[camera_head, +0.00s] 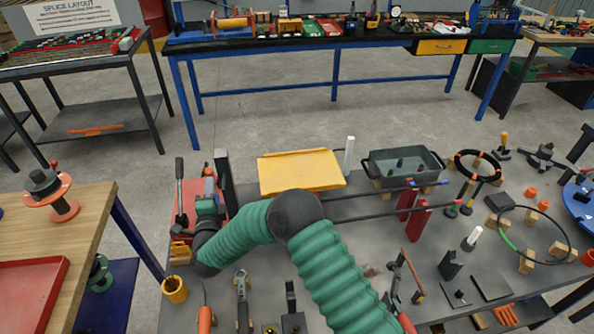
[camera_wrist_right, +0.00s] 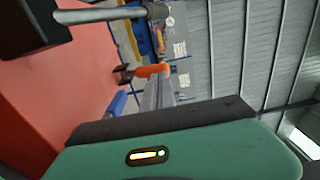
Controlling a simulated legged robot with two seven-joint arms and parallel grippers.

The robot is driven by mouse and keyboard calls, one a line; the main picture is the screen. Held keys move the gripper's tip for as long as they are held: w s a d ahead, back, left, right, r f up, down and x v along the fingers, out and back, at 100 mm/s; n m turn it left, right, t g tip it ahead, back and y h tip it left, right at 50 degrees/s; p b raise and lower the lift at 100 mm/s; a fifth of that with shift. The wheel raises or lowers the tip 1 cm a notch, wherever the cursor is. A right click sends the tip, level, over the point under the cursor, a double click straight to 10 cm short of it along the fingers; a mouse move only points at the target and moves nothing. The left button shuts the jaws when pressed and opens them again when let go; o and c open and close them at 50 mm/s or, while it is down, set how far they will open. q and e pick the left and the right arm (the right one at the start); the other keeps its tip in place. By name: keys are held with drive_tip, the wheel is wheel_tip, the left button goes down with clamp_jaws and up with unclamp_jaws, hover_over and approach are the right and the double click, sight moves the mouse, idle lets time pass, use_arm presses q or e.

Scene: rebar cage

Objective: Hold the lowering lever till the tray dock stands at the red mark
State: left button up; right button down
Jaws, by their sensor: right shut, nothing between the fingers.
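A red unit (camera_head: 211,187) stands at the left end of the grey bench, with an upright black-gripped lever (camera_head: 180,180) on its left and a dark post (camera_head: 222,172) behind. My right gripper (camera_head: 207,205) is over the red unit, right of the lever, and looks apart from it. It is shut and empty. In the right wrist view a grey rod with a black end (camera_wrist_right: 100,16), likely the lever, crosses the top left, clear of the fingers (camera_wrist_right: 160,92). A yellow tray (camera_head: 300,171), perhaps the tray dock, lies right of the unit. I cannot make out the red mark. My left gripper is not in view.
Tools (camera_head: 242,300) lie along the near bench edge. A wooden table (camera_head: 85,225) stands to the left, and a blue-legged bench (camera_head: 330,42) behind. The floor between is clear.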

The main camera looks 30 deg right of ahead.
drive_tip(key=shift+a, duration=0.25)
drive_tip(key=shift+w+d+r, duration=0.25)
drive_tip(key=shift+w+d, duration=0.15)
drive_tip(key=shift+w, duration=0.25)
drive_tip(key=shift+w+d+r+b, duration=0.2)
drive_tip(key=shift+w+r+b, duration=0.05)
drive_tip(key=shift+w+b, duration=0.25)
drive_tip(key=shift+w, duration=0.1)
